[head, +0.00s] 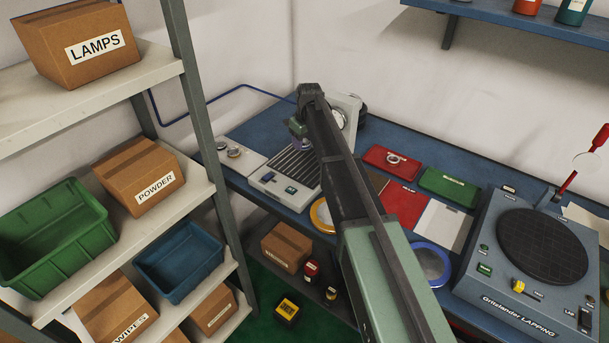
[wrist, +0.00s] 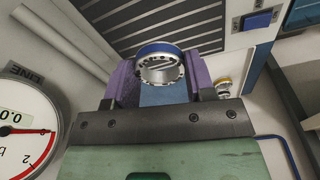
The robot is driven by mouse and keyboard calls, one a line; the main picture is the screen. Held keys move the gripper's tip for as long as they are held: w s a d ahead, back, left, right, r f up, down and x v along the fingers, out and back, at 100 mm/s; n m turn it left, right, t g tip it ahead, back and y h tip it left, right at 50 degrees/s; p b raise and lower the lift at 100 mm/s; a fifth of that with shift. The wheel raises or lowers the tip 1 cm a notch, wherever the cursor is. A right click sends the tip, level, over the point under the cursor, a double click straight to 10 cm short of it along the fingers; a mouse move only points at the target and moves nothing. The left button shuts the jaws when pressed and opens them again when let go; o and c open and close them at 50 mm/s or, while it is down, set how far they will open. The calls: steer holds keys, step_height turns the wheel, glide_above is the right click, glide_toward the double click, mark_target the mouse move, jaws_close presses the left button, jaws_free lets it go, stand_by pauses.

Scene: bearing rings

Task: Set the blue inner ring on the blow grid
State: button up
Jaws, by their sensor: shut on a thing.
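My gripper (wrist: 160,78) has purple fingers and is shut on the blue inner ring (wrist: 160,66), a steel ring with a blue band, in the wrist view. In the head view my gripper (head: 301,143) is at the far end of my arm, over the back of the blow grid. The blow grid (head: 288,170) is a slatted dark panel on a pale unit. Its slats also show in the wrist view (wrist: 140,25), beyond the ring. The ring looks apart from the slats, but the gap is hard to judge. I cannot make the ring out in the head view.
A pressure gauge (wrist: 28,132) stands close beside my gripper. Metal parts sit on a pale plate (head: 232,152) left of the grid. A red tray (head: 376,167) with a ring, a green tray (head: 440,191) and a lapping machine (head: 535,290) are to the right.

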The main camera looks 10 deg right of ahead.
mark_target(303, 163)
step_height(303, 163, down, 8)
steer(key=b, duration=0.5)
steer(key=shift+r+b, duration=0.1)
steer(key=shift+b, duration=0.2)
steer(key=shift+r, duration=0.3)
steer(key=shift+f, duration=0.2)
steer(key=o, duration=0.9)
